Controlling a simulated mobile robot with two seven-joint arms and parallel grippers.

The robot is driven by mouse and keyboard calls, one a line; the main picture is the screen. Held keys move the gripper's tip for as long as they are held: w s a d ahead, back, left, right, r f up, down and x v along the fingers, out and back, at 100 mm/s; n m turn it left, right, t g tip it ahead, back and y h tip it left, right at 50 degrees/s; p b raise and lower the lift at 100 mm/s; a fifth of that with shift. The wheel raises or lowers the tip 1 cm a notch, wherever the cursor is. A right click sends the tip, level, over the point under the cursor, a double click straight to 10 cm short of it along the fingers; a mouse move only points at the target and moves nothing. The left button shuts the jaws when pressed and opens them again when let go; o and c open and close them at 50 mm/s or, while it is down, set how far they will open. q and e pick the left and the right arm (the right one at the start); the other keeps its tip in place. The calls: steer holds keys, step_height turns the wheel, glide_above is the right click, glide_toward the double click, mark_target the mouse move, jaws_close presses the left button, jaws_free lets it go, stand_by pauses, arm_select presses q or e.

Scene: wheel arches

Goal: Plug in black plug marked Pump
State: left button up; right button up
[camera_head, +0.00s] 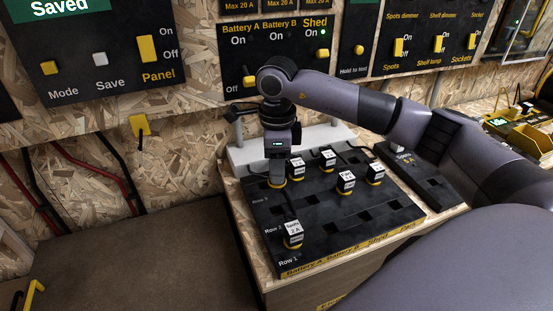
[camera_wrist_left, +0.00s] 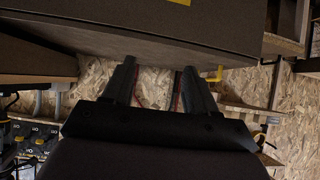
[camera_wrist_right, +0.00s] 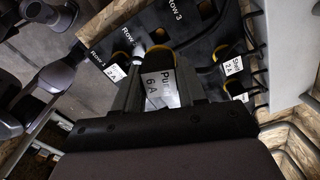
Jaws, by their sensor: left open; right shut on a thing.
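The black plug marked Pump 6 A (camera_wrist_right: 162,90) shows its white label between the fingers of my right gripper (camera_wrist_right: 160,72) in the right wrist view. In the head view my right gripper (camera_head: 277,180) points down over the left back part of the black socket board (camera_head: 318,222). I cannot tell whether the plug is seated or just above the board. The board has rows of openings, marked Row 1 to Row 3. My left gripper (camera_wrist_left: 158,70) is open and empty in the left wrist view, away from the board.
Several other black plugs with white labels stand on the board, one at the front left (camera_head: 293,234) and one on the right (camera_head: 347,180). Cables run behind them. A switch panel (camera_head: 290,50) is on the wall above. A brown surface (camera_head: 150,255) left of the board is clear.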

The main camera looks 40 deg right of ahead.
mark_target(277, 191)
steer(key=shift+f+b, duration=0.35)
steer(key=shift+f, duration=0.25)
step_height(277, 191, down, 4)
steer(key=b, duration=0.2)
steer(key=shift+r+b, duration=0.15)
steer(key=shift+b, duration=0.2)
steer(key=shift+f+b, duration=0.45)
steer(key=shift+f, duration=0.3)
arm_select(q)
steer(key=f, duration=0.1)
steer(key=d+f, duration=0.1)
steer(key=shift+w+f, duration=0.25)
steer(key=shift+f, duration=0.1)
steer(key=shift+f, duration=0.3)
arm_select(e)
steer(key=shift+f, duration=0.25)
arm_select(q)
steer(key=shift+f+b, duration=0.3)
steer(key=shift+b, duration=0.2)
arm_select(e)
steer(key=shift+f, duration=0.4)
arm_select(q)
steer(key=shift+f, duration=0.25)
arm_select(e)
steer(key=shift+f, duration=0.35)
arm_select(q)
steer(key=shift+f+b, duration=0.3)
steer(key=shift+b, duration=0.3)
arm_select(e)
steer(key=shift+f, duration=0.5)
